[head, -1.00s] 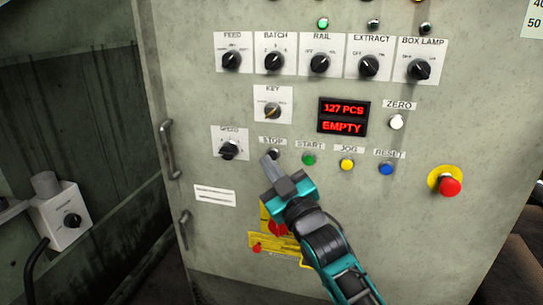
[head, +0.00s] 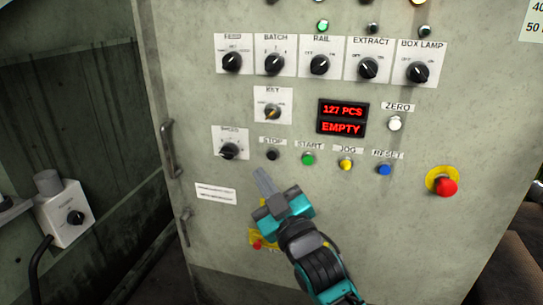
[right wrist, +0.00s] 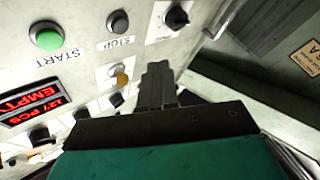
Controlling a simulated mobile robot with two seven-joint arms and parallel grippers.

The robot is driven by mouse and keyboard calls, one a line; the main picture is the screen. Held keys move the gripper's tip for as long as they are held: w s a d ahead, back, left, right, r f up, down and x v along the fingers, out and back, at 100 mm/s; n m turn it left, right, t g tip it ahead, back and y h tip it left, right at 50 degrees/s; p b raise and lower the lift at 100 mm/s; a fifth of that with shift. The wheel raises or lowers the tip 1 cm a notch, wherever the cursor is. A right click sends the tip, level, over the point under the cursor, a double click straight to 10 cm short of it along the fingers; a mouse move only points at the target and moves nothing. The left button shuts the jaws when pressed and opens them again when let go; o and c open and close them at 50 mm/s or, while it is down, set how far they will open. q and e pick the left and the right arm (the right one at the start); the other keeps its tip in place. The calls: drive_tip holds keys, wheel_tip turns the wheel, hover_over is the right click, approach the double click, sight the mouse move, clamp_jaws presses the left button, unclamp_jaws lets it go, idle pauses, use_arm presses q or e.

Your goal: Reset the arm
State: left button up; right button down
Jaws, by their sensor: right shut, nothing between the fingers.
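My right gripper (head: 262,180) is shut and empty in front of the grey control panel (head: 400,235). In the head view its fingertips are just below the black STOP button (head: 272,155), apart from it. In the right wrist view the closed fingers (right wrist: 157,85) point along the panel, with the STOP button (right wrist: 118,22) and green START button (right wrist: 47,36) to the left. The green START (head: 307,158), yellow JOG (head: 346,163) and blue RESET (head: 384,168) buttons stand in a row. The red display (head: 342,118) reads 127 PCS and EMPTY. My left gripper is not in view.
A row of black selector knobs (head: 320,64) and a key switch (head: 272,111) are above. A red emergency stop (head: 446,187) juts out at the right. A door handle (head: 168,150) is on the panel's left edge. A yellow lockout piece is partly hidden behind my arm.

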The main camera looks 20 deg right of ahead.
idle(0.3)
drive_tip(key=s+f+m+g, duration=0.2)
drive_tip(key=s+f+g, duration=0.3)
drive_tip(key=s+f, duration=0.65)
drive_tip(key=s+f+m+g, duration=0.2)
drive_tip(key=s+f+g, duration=0.45)
drive_tip(key=f, duration=0.85)
use_arm(q)
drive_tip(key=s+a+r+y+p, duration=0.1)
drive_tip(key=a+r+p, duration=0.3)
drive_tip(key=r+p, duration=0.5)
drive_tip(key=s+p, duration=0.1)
drive_tip(key=p, duration=0.6)
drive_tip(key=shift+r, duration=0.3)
use_arm(e)
drive_tip(key=s+d+r+t+h, duration=0.1)
drive_tip(key=s+d+r, duration=0.1)
drive_tip(key=r, duration=0.9)
drive_tip(key=shift+s+r+m, duration=0.25)
drive_tip(key=shift+s+m, duration=0.15)
drive_tip(key=shift+s, duration=0.4)
